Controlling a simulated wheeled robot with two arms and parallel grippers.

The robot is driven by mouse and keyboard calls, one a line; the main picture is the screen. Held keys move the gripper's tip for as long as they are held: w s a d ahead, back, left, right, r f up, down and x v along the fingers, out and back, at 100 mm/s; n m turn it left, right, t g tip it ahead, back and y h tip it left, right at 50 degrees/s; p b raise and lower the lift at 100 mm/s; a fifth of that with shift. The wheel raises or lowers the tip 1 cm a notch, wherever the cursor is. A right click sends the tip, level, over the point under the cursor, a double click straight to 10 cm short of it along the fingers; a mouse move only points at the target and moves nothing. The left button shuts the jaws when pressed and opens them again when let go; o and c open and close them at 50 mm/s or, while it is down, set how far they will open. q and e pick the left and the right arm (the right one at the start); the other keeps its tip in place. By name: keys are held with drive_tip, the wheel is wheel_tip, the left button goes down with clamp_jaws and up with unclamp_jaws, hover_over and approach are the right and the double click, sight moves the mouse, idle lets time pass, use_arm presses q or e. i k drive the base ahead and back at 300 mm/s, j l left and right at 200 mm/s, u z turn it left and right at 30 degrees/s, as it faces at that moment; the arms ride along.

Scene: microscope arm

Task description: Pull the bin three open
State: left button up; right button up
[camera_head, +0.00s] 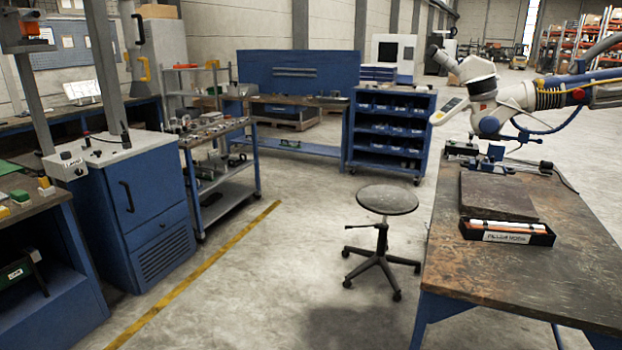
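A blue bin cabinet (390,167) stands on castors in the middle distance, right of centre. Its open shelves hold rows of small blue bins (388,127). The bins appear seated in their rows, and none visibly juts out. Any numbers on them are too small to read, so I cannot tell which is bin three. Neither of my grippers is in view.
A round stool (388,200) stands on the floor before the cabinet. A worn workbench (480,270) at right carries a black tray (507,232) under a white microscope arm (500,100). A tool cart (222,160) stands at left. Open floor lies between.

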sight(382, 103)
drive_tip(key=i+j+u, duration=0.3)
drive_tip(key=i, duration=0.3)
drive_tip(key=i+u, duration=0.3)
drive_tip(key=i, duration=0.35)
drive_tip(key=i+z, duration=0.25)
drive_tip(key=i, duration=1.95)
drive_tip(key=i+z, duration=0.15)
drive_tip(key=i, duration=0.4)
drive_tip(key=i+z, duration=0.15)
drive_tip(key=i, duration=0.45)
drive_tip(key=i+j+z, duration=0.15)
drive_tip(key=i, duration=0.4)
drive_tip(key=i+j+z, duration=0.15)
drive_tip(key=i, duration=0.45)
drive_tip(key=i+j+z, duration=0.15)
drive_tip(key=i, duration=0.4)
drive_tip(key=i+l+z, duration=0.15)
drive_tip(key=i+z, duration=0.15)
drive_tip(key=i, duration=0.75)
drive_tip(key=i+j+z, duration=0.1)
drive_tip(key=i+z, duration=0.2)
drive_tip(key=i, duration=0.7)
